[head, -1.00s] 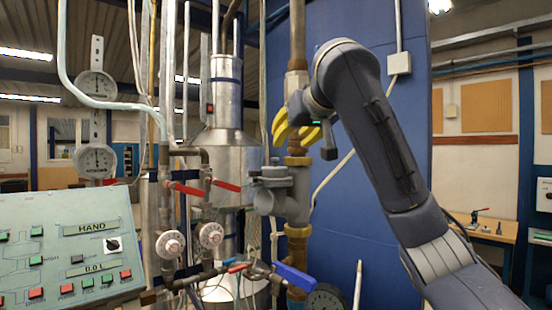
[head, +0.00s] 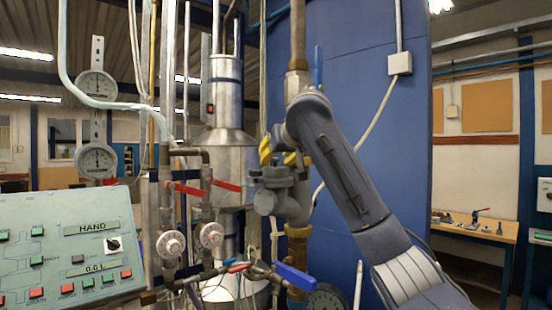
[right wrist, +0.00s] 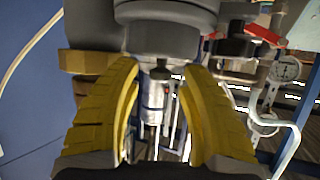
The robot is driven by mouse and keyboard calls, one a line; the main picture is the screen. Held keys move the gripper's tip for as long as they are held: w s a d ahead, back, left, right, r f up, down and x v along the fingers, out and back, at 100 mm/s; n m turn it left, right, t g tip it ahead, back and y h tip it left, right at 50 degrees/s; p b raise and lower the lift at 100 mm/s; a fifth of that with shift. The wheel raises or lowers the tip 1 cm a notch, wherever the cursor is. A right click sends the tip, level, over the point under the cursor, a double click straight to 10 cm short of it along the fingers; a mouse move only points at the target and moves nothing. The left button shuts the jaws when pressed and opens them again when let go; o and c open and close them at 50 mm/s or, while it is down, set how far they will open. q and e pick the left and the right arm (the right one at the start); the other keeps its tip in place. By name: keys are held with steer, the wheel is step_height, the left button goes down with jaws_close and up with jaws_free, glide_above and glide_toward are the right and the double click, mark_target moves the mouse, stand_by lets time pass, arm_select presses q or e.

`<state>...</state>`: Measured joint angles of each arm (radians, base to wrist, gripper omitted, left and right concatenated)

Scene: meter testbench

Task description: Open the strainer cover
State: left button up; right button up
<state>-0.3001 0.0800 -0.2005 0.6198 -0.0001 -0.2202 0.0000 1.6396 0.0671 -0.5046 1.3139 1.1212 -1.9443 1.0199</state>
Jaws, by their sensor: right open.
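The grey strainer (head: 268,201) sits on the vertical pipe in the middle of the head view, with its round cover (head: 270,180) on top. In the right wrist view the grey round cover (right wrist: 168,38) fills the top middle, just beyond the fingertips. My right gripper (head: 280,153) has yellow fingers and is just above the cover in the head view. In the right wrist view its fingers (right wrist: 160,72) are apart with nothing held between them. A small stub (right wrist: 158,70) shows in the gap. Contact with the cover cannot be told. My left gripper is out of view.
A blue valve handle (head: 294,279) and a pressure gauge (head: 326,300) are below the strainer. Red-handled valves (head: 186,189) and thin pipes stand to its left. A control panel (head: 70,250) is at lower left. A blue wall panel (head: 350,90) stands behind my arm.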

steer(key=shift+o, duration=0.4)
jaws_close()
stand_by(0.6)
